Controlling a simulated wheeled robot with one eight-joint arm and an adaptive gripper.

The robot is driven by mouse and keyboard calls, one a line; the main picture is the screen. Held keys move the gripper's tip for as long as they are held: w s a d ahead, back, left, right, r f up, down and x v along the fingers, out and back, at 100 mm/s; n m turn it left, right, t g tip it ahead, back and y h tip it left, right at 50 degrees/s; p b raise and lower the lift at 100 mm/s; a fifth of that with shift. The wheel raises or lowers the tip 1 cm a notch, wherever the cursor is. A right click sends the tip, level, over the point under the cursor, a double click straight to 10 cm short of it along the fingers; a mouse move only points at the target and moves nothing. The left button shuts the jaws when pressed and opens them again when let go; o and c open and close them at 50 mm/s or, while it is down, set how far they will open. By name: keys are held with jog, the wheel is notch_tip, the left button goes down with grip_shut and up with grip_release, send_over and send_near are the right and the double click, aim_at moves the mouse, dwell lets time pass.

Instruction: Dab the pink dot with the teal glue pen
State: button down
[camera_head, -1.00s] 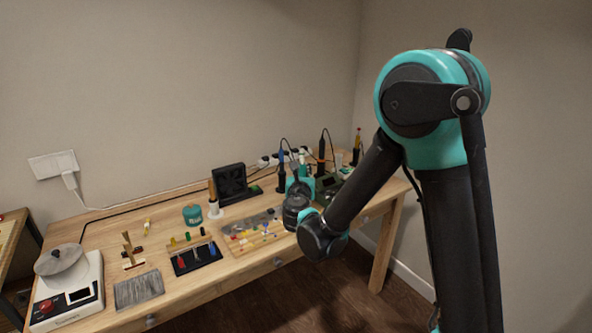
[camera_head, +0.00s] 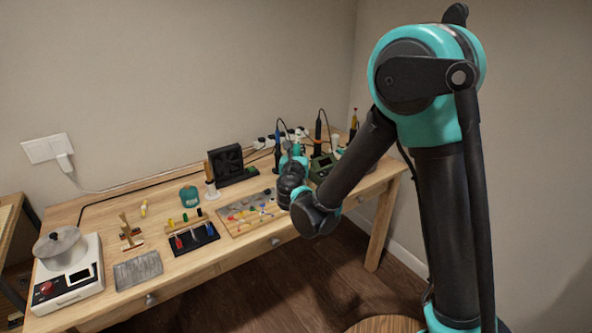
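My arm reaches over the right half of the wooden bench. Its dark wrist (camera_head: 291,186) covers the bench just right of the work board (camera_head: 232,229), which carries small coloured pieces. My gripper lies beyond the wrist; its fingers are hidden or too small to make out. A slim teal-and-white upright thing (camera_head: 297,145) shows just above the wrist; I cannot tell whether it is the teal glue pen or whether it is held. I cannot pick out the pink dot; the coloured marks on the board are too small.
A black tray (camera_head: 205,243) with several coloured tools and a teal jar (camera_head: 189,197) stand left of the board. A scale (camera_head: 72,290) fills the left end.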

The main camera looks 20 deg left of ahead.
jog(key=a+f, duration=0.5)
jog(key=f, duration=0.2)
jog(key=shift+f, duration=0.2)
dwell(0.4)
jog(key=shift+s+a+f, duration=0.1)
jog(key=shift+f, duration=0.1)
dwell(1.2)
jog(key=shift+f, duration=0.5)
dwell(1.1)
jog(key=shift+r, duration=0.1)
dwell(0.3)
notch_tip(320, 180, up, 7)
dwell(0.9)
